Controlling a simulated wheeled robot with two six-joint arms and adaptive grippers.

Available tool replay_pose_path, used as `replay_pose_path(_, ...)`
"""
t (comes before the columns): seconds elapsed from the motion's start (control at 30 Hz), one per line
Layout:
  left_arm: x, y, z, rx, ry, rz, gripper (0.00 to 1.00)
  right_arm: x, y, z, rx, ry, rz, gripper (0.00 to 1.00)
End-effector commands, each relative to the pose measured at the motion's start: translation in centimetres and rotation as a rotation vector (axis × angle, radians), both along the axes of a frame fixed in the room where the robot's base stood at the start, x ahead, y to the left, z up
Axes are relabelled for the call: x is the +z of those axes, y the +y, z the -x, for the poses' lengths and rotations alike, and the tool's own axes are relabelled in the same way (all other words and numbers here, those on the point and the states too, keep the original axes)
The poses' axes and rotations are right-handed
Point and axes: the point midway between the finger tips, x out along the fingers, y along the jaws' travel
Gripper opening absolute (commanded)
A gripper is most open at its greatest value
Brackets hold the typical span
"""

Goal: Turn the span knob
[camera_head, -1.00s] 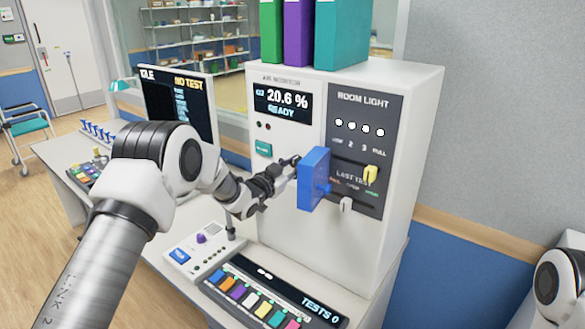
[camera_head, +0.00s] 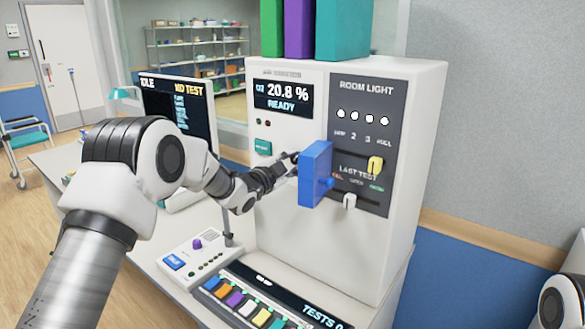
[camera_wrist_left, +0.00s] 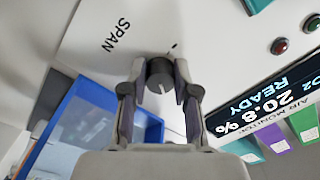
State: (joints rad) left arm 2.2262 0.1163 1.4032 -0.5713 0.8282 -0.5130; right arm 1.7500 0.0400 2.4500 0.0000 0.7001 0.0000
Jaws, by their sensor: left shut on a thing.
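The span knob (camera_wrist_left: 160,74) is a small dark grey cylinder with a pale line, beside the word SPAN on the white face of the air monitor (camera_head: 287,222). In the left wrist view, the two fingers of my left gripper (camera_wrist_left: 160,68) are on either side of the knob and shut on it. In the head view, my left gripper (camera_head: 291,161) reaches the front of the monitor, and the knob is hidden there. The monitor's display (camera_head: 283,99) reads 20.8 % READY. My right gripper is not in view.
A blue panel (camera_head: 315,175) stands out from the monitor just right of my left gripper. A small white console (camera_head: 200,252) and a row of coloured keys (camera_head: 249,306) lie below.

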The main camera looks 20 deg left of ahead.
Motion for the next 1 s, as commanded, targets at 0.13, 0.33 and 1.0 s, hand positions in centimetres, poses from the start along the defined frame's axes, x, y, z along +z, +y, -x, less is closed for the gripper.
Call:
replay_pose_path(0.13,0.0,0.0,0.0,0.0,0.0,-0.006,0.0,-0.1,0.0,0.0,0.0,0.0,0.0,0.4)
replay_pose_path(0.33,-0.1,0.0,0.0,0.0,0.0,-0.005,0.0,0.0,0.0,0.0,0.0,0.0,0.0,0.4)
replay_pose_path(1.0,0.0,1.4,4.0,0.002,0.002,-0.001,0.55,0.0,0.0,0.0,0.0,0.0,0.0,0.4)
